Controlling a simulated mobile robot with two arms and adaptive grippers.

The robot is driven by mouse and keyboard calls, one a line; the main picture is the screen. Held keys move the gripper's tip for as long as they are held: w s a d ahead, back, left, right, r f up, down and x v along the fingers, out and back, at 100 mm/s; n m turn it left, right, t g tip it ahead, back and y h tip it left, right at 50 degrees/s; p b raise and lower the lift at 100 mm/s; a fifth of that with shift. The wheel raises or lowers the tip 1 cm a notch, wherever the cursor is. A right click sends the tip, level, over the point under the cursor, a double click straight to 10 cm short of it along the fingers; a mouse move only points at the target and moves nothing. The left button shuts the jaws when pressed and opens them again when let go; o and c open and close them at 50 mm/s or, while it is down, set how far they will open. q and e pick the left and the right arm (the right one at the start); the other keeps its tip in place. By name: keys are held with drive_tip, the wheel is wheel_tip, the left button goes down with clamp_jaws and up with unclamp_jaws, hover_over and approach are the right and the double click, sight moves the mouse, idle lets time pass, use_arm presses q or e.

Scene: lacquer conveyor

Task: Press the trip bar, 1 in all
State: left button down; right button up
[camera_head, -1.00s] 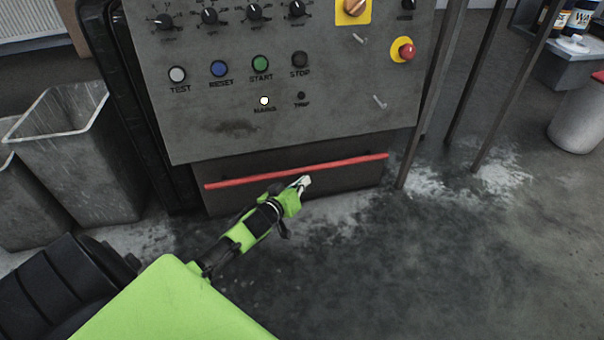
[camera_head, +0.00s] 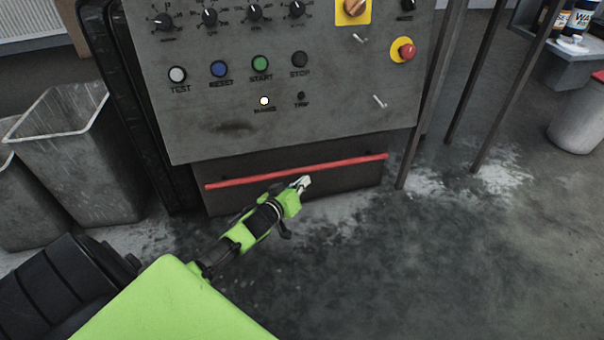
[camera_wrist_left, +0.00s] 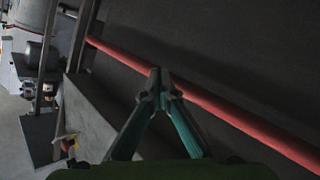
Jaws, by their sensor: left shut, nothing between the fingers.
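The trip bar is a long red bar (camera_head: 340,163) across the dark lower front of the machine, below the grey control panel. In the left wrist view the red bar (camera_wrist_left: 228,112) runs slantwise behind the fingertips. My left gripper (camera_head: 304,182) is shut and empty, with its tips at the bar's middle, just below it in the head view. In the left wrist view the closed fingertips (camera_wrist_left: 160,78) overlap the bar; I cannot tell whether they touch it. My right gripper is not in view.
The control panel (camera_head: 225,135) above carries knobs, coloured buttons, a lit white lamp (camera_head: 264,101) and a red stop button (camera_head: 406,51). Grey bins (camera_head: 75,140) stand at the left. Dark posts (camera_head: 428,100) rise at the right. The floor (camera_head: 430,270) at front right is clear.

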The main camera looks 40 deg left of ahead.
use_arm(q)
drive_tip(key=shift+w+a, duration=0.25)
drive_tip(key=shift+a, duration=0.05)
idle(0.4)
